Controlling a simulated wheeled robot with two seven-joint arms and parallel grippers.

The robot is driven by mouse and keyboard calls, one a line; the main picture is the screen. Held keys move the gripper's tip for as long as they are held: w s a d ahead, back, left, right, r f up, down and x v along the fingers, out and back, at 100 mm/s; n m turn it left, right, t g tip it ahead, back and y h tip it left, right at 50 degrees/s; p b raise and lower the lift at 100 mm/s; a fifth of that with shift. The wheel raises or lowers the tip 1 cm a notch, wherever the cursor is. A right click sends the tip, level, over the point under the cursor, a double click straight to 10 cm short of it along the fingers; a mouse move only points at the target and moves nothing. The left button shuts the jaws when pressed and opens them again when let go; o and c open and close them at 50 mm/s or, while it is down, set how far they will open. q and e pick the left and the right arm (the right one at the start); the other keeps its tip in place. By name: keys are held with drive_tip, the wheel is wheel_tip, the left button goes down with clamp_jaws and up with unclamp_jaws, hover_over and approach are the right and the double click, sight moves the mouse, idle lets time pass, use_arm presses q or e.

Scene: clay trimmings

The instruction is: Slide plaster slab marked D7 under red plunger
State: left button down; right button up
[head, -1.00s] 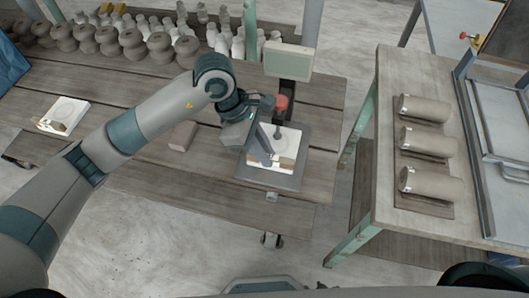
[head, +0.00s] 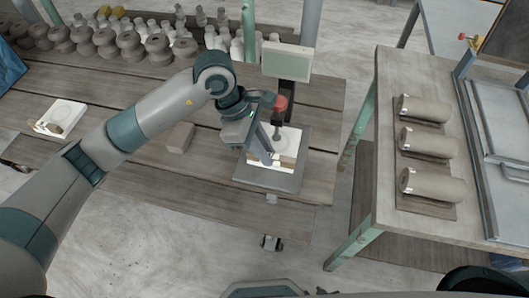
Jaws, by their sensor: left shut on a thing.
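A white plaster slab (head: 288,149) lies on the dark base plate (head: 268,180) of the stand with the red plunger (head: 280,103). The plunger's dark tip is over the slab; I cannot tell whether it touches. My left gripper (head: 268,158) is shut on the slab at its left side, and its fingers hide part of it. No D7 mark is readable. Another white slab (head: 66,111) with a round mark and a brownish patch lies at the left of the bench. My right gripper is not in view.
A grey display (head: 287,61) stands behind the plunger. A small block (head: 180,137) lies left of the stand. Rounded clay pots (head: 129,45) and pale figures (head: 222,38) line the back. A side table (head: 388,200) at the right holds three clay cylinders (head: 432,184).

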use_arm(q)
drive_tip(key=shift+w, duration=0.15)
use_arm(e)
drive_tip(key=shift+f, duration=0.15)
use_arm(q)
drive_tip(key=c, duration=1.6)
unclamp_jaws()
drive_tip(key=shift+c, duration=0.2)
